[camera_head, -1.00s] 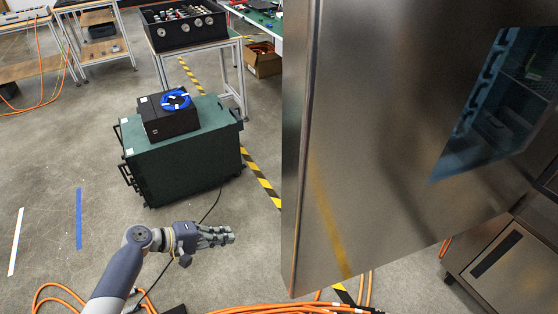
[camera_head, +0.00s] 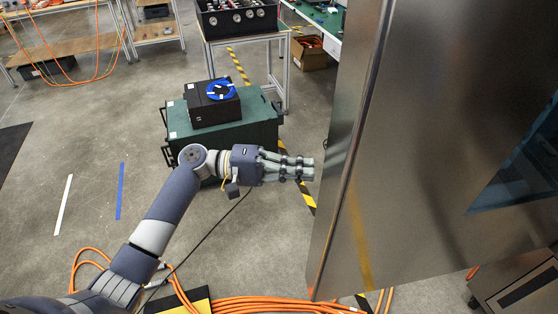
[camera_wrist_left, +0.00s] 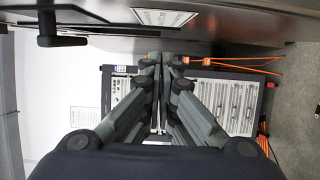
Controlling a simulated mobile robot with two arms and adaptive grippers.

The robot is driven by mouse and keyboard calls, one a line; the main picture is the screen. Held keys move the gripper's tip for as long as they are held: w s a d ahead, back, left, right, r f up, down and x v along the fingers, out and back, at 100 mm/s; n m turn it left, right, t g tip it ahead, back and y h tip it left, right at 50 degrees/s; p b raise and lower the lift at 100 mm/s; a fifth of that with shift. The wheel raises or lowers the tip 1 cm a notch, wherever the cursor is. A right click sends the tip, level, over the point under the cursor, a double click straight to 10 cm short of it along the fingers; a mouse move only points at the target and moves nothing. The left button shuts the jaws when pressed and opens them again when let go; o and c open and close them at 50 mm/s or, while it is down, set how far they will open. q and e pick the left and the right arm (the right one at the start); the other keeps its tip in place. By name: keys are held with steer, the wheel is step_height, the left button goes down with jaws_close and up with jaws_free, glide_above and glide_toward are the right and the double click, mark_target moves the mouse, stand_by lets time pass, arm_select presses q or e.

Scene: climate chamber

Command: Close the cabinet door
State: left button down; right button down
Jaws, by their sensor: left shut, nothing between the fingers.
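The cabinet door (camera_head: 410,170) is a large brushed-metal panel with a blue-tinted window (camera_head: 520,170), on the right of the head view. It stands open, its free edge toward my left arm. My left gripper (camera_head: 310,168) is shut and empty, its fingers pointing right, just left of the door's edge in the head view. Whether it touches the door cannot be told. In the left wrist view the shut fingers (camera_wrist_left: 158,62) point away from the camera, and a dark edge with a black handle (camera_wrist_left: 62,40) runs across the top. My right gripper is not seen.
A green wheeled case (camera_head: 225,137) with a black box (camera_head: 214,108) on it stands behind my left arm. Orange cables (camera_head: 270,303) lie on the floor below the door. A metal unit (camera_head: 520,290) stands at the lower right. Open floor lies at left.

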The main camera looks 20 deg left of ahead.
arm_select(q)
steer(key=s+d+p, duration=0.2)
steer(key=s+d, duration=0.1)
steer(key=shift+s+d, duration=0.1)
steer(key=shift+s, duration=0.1)
steer(key=shift+f, duration=0.1)
stand_by(0.3)
